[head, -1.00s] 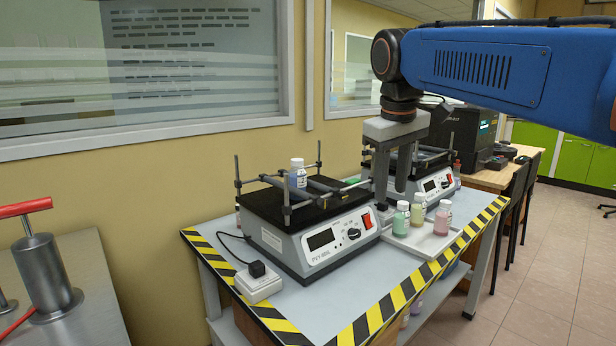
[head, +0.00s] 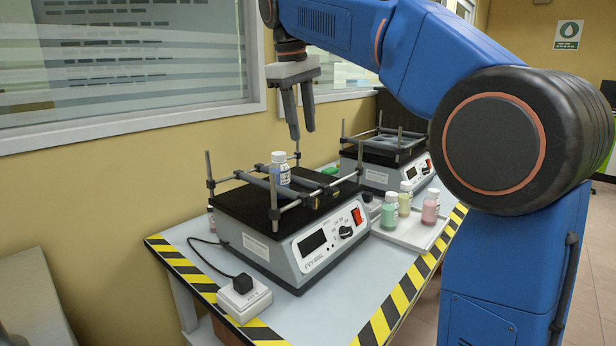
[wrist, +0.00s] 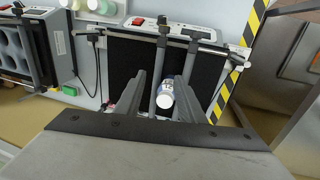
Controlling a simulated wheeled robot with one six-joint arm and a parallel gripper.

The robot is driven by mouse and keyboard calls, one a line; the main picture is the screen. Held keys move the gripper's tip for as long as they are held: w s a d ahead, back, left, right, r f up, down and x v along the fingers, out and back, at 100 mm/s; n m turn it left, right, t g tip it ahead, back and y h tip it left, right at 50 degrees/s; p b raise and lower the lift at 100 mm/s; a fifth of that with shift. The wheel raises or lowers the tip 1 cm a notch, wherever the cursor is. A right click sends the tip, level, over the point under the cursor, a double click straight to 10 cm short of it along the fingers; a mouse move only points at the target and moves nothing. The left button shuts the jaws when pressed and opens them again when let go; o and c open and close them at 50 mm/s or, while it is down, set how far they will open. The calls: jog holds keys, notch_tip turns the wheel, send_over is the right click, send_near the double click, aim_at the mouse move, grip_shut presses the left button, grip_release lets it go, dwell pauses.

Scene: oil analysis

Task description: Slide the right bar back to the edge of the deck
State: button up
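The near shaker (head: 290,245) has a black deck with a frame of rods and two grey cross bars. The right bar (head: 308,183) lies right of a white-capped bottle with blue contents (head: 280,172), which stands by the left bar (head: 262,184). My gripper (head: 303,134) is above the deck, pointing down, with its fingers apart and empty. In the wrist view, the right bar (wrist: 160,60) appears between the fingertips, below them. The bottle (wrist: 165,96) and the left bar (wrist: 188,62) show near the right finger.
A second shaker (head: 385,165) stands behind at the right. A white tray (head: 405,232) with small coloured bottles is beside the near shaker. A plug and socket box (head: 243,297) sit at the front left. The wall with a window is behind.

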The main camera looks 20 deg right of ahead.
aim_at(310, 182)
jog(key=f, duration=0.4)
jog(key=w+d+f, duration=0.1)
jog(key=f, duration=0.4)
jog(key=d+f, duration=0.1)
jog(key=f, duration=0.4)
jog(key=shift+w+d+f, duration=0.15)
jog(key=shift+w+d, duration=0.05)
jog(key=shift+w, duration=0.1)
grip_shut()
